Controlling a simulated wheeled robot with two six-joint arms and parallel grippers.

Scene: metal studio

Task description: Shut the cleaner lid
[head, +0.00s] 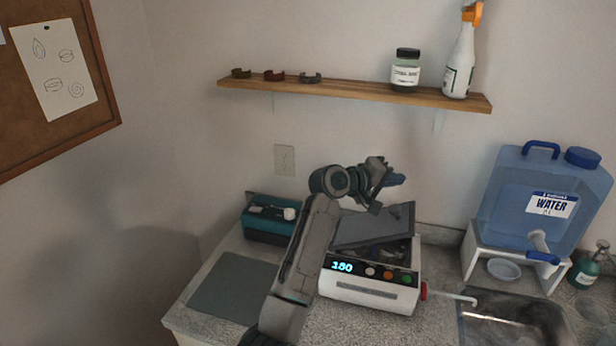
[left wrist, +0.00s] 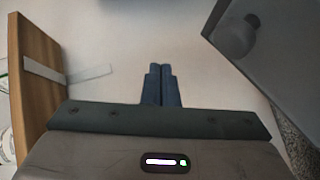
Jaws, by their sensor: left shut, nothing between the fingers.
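The cleaner (head: 372,290) is a white box with a dark front panel, a lit "180" display and several round buttons. It stands on the speckled counter. Its grey lid (head: 375,228) is raised at a tilt, with a dark opening showing below it. My left gripper (head: 396,180) is shut and empty, above and behind the lid's upper edge. In the left wrist view the shut fingers (left wrist: 162,85) point at the wall, and a grey panel with a round knob, likely the lid (left wrist: 265,55), is at upper right, apart from them. My right gripper is not in view.
A wooden shelf (head: 350,91) with a jar and spray bottle is above. A blue water container (head: 545,200) stands on a white stand at right, beside a sink (head: 510,322). A teal box (head: 268,232) and grey mat (head: 233,288) lie left of the cleaner.

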